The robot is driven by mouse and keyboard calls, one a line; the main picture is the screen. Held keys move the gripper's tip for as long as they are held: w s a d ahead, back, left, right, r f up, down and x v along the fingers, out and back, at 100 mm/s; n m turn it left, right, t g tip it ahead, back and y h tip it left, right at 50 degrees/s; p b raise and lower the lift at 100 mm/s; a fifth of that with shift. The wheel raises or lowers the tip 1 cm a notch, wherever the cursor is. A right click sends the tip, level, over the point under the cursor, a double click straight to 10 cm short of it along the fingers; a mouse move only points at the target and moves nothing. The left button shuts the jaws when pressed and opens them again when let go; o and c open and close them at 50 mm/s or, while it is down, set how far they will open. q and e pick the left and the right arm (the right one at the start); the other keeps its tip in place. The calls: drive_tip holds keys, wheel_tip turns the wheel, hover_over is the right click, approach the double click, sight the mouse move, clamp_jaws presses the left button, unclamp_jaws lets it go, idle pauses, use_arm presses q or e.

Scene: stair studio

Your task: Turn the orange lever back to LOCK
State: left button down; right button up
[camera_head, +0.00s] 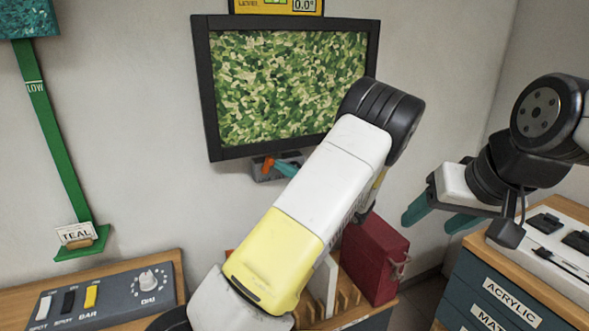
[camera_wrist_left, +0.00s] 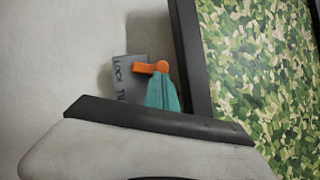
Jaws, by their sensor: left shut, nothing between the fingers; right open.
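The orange lever (camera_head: 268,163) sits on a grey plate (camera_head: 263,174) under the lower edge of the framed camouflage picture. In the left wrist view the lever (camera_wrist_left: 150,68) lies across the plate (camera_wrist_left: 124,88), which reads LOCK and part of a second word, TIL. My left gripper (camera_head: 283,167) is shut and empty, its teal fingertips right beside the lever. In the left wrist view the fingertips (camera_wrist_left: 163,85) overlap the lever's rounded end; I cannot tell whether they touch. Part of the plate is hidden behind the fingers. My right gripper (camera_head: 440,212) is open and empty, away at the right.
The framed picture (camera_head: 290,88) hangs above the lever, close to my left arm. Below stand a dark red box (camera_head: 374,258) and a wooden rack. A switch panel (camera_head: 110,300) is at lower left, and a drawer cabinet (camera_head: 490,295) at lower right.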

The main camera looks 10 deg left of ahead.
sight(268, 163)
use_arm(q)
drive_tip(key=shift+s+a+r+n+g+h, duration=0.15)
drive_tip(key=shift+r+n+g+h, duration=0.15)
drive_tip(key=shift+n, duration=0.5)
drive_tip(key=shift+s+a+r+n+g+h, duration=0.1)
drive_tip(key=shift+a+r+n+g+h, duration=0.1)
drive_tip(key=shift+n+g+h, duration=0.3)
drive_tip(key=shift+s+a+r+n+h, duration=0.2)
drive_tip(key=shift+a+n+h, duration=0.15)
drive_tip(key=shift+n, duration=0.4)
drive_tip(key=shift+s+a+r+n+h, duration=0.2)
drive_tip(key=shift+n+h, duration=0.15)
drive_tip(key=shift+n, duration=0.4)
drive_tip(key=shift+s+a+r+n+h, duration=0.1)
drive_tip(key=shift+s+a+n+h, duration=0.15)
drive_tip(key=shift+n+h, duration=0.3)
drive_tip(key=shift+s+a+r+n+h, duration=0.1)
drive_tip(key=shift+a+n+h, duration=0.25)
drive_tip(key=shift+n, duration=0.3)
drive_tip(key=shift+s+a+n+h, duration=0.25)
drive_tip(key=shift+a+n+h, duration=0.1)
drive_tip(key=shift+n+h, duration=0.35)
drive_tip(key=shift+a, duration=0.1)
drive_tip(key=shift+r, duration=0.1)
drive_tip(key=shift+r, duration=0.65)
